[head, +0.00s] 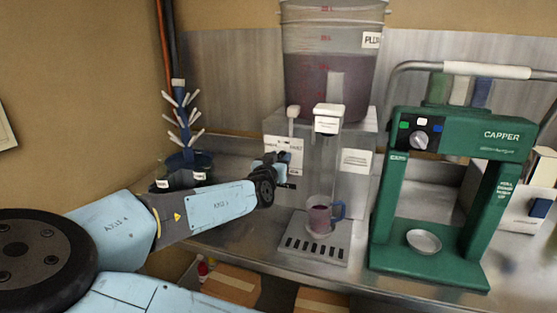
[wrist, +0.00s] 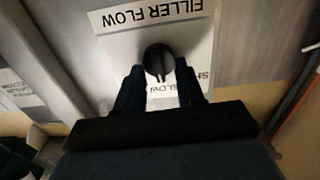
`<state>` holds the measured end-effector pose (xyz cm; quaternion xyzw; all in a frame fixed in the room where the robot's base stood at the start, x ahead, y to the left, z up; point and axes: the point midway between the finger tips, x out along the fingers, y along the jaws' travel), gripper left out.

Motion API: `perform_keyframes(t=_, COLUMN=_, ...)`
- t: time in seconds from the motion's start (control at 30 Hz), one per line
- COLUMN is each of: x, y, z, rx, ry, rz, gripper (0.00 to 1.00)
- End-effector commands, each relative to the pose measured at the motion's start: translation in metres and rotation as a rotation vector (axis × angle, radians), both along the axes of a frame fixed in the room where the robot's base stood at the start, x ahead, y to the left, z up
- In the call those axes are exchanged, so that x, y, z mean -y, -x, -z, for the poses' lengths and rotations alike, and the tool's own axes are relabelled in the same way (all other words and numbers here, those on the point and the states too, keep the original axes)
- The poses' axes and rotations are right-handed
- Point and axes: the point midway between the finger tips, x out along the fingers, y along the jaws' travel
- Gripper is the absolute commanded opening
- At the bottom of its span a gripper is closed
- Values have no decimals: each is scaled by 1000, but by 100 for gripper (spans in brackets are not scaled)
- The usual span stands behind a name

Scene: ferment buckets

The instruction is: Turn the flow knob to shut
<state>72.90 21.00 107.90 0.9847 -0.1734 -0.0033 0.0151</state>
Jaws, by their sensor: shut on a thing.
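The flow knob (wrist: 158,60) is round and black, with a raised grip bar that stands about upright in the wrist view. It sits on a white plate (wrist: 195,25) that reads FILLER FLOW and SLOW upside down; part of another word shows at the right edge. My gripper (wrist: 159,77) is shut on the knob, with one dark finger on each side. In the head view my gripper (head: 284,171) is at the left front of the grey filler machine (head: 330,160), and it hides the knob there.
A bucket of dark liquid (head: 328,60) stands on the filler. A mug (head: 320,216) with a blue handle is under the spout (head: 328,118), on the drip tray (head: 314,240). A green capper (head: 455,140) stands close at right. A bottle tree (head: 183,125) is behind my arm.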

Motion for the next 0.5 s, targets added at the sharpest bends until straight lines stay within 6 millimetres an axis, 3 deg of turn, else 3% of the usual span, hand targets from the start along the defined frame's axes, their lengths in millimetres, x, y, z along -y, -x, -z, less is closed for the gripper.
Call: perform_keyframes(t=0.5, x=-5, y=-2, z=0, rx=-122, ry=347, rz=-4, gripper=7)
